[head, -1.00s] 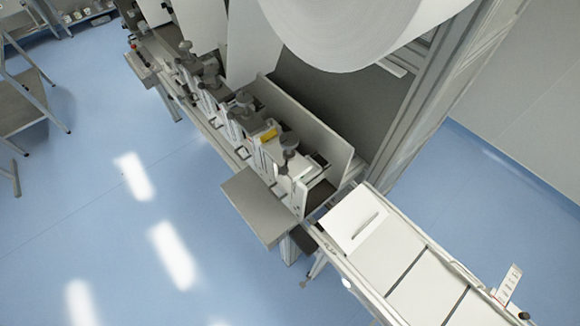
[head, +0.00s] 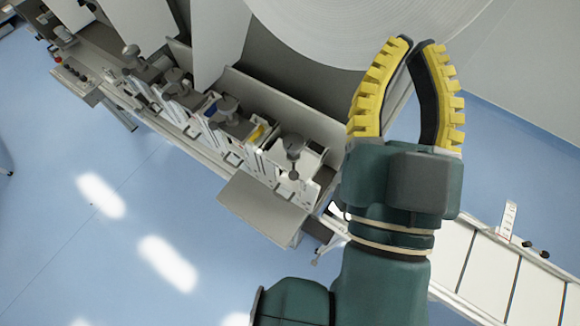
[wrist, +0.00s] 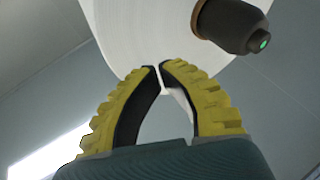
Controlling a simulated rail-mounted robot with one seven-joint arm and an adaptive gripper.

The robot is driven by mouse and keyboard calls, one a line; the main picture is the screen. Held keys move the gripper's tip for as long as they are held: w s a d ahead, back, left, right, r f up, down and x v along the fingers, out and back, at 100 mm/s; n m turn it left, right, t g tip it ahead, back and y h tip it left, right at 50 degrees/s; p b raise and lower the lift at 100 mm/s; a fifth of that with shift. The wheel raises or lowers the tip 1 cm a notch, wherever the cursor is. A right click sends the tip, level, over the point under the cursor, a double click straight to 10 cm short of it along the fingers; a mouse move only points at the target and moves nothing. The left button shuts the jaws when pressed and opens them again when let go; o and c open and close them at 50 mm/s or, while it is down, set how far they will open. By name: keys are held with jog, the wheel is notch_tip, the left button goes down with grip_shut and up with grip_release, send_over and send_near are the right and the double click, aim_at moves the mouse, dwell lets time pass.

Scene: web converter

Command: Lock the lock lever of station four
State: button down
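A row of clamp-like stations with dark grey knobs runs diagonally along the machine in the head view. The nearest station's knob (head: 293,146) stands upright at the lower right end. The others in the row show a knob (head: 224,106), another knob (head: 175,78) and a far knob (head: 130,52). I cannot read any station number, and the lock levers are too small to tell apart or to say how they are set. My gripper (head: 413,42) is raised to the right of the row, away from the stations. Its yellow, ribbed fingers curve inward, their tips nearly meeting, with nothing held between them.
A large white roll (head: 330,30) hangs above and behind the stations; it fills the upper wrist view, with a dark cylinder (wrist: 232,26) at its side. A grey plate (head: 262,208) juts out in front. A white-panelled conveyor (head: 500,275) lies right. Blue floor is clear at left.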

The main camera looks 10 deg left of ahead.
jog(key=w+f+g, duration=0.1)
jog(key=w+f, duration=0.1)
jog(key=f, duration=0.1)
jog(key=w+a+f+n+g+y, duration=0.1)
jog(key=w+f+g, duration=0.1)
jog(key=w+f, duration=0.1)
jog(key=w+f+g+y, duration=0.1)
jog(key=w+f+g, duration=0.1)
jog(key=f, duration=0.3)
jog(key=shift+w+a+n+b, duration=0.3)
jog(key=shift+w+a, duration=0.05)
jog(key=shift+w, duration=0.05)
jog(key=w+d+f+n+g+y+b, duration=0.15)
jog(key=f+g, duration=0.25)
jog(key=f, duration=0.5)
jog(key=w+d+f+m+g+y+b, duration=0.1)
jog(key=w+d+f+g+b, duration=0.1)
jog(key=f+g, duration=0.45)
jog(key=s+f+n+g+y, duration=0.1)
jog(key=s+f+g+y, duration=0.1)
jog(key=s+f, duration=0.3)
notch_tip(320, 180, down, 3)
jog(key=shift+s+d+r+g+b, duration=0.15)
jog(key=shift+s+d+g+b, duration=0.2)
jog(key=shift+g, duration=0.2)
